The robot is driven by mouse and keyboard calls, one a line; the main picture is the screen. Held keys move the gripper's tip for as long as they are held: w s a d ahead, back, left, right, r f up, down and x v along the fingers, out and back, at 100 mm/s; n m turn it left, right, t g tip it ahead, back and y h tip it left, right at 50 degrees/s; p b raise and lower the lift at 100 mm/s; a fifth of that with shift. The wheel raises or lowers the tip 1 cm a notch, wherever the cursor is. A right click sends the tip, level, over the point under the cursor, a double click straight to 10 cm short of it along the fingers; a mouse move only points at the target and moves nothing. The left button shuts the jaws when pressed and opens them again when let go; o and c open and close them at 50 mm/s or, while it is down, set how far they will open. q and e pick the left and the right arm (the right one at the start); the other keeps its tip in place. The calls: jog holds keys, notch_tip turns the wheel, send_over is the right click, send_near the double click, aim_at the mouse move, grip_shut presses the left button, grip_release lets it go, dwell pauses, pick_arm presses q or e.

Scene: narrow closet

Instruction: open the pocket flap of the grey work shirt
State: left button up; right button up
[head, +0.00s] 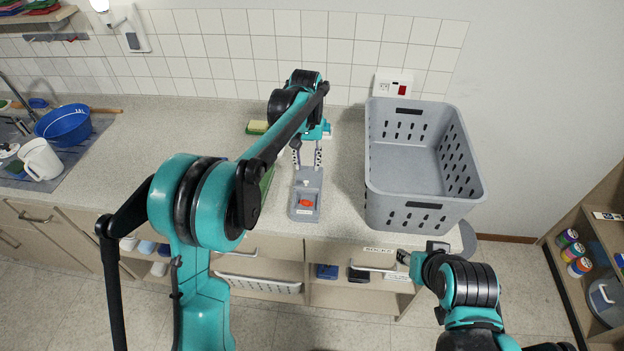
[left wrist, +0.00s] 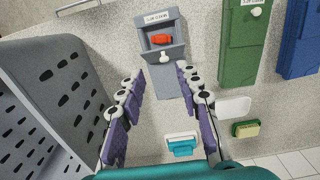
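The grey work shirt is a flat grey piece (head: 307,176) on the counter, with a labelled, box-like pocket (head: 305,213). A red thing (head: 305,203) shows uncovered inside the pocket. A grey part with a white knob (head: 306,183), seemingly the flap, lies beside the pocket's opening. The left wrist view shows the pocket (left wrist: 179,28), red thing (left wrist: 162,39) and knob (left wrist: 164,58) ahead of my fingers. My left gripper (left wrist: 161,72) is open and empty, its fingers either side of the grey piece. My right gripper (head: 418,254) hangs by the counter's front edge; its opening is unclear.
A grey basket (head: 375,190) stands right of the shirt. A green piece (left wrist: 245,45) and a blue piece (left wrist: 299,38) lie on its other side. A sponge (head: 257,127) lies near the tiled wall. A blue bowl (head: 62,124) and white mug (head: 40,160) are far left.

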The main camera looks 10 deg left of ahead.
pick_arm(q)
jog(key=f, duration=0.1)
jog(key=w+f, duration=0.1)
jog(key=f, duration=0.1)
jog(key=w+a+f+b, duration=0.1)
jog(key=f, duration=0.1)
jog(key=shift+f, duration=0.25)
jog(key=shift+s+d+f, duration=0.25)
jog(key=shift+s+f, duration=0.2)
jog(key=shift+f, duration=0.7)
jog(key=shift+w+a+f, duration=0.1)
jog(key=shift+w+f, duration=0.05)
jog(key=shift+f, duration=0.2)
jog(key=shift+r, duration=0.1)
pick_arm(e)
jog(key=shift+a+x, duration=0.25)
jog(key=shift+x, duration=0.8)
pick_arm(q)
grip_shut()
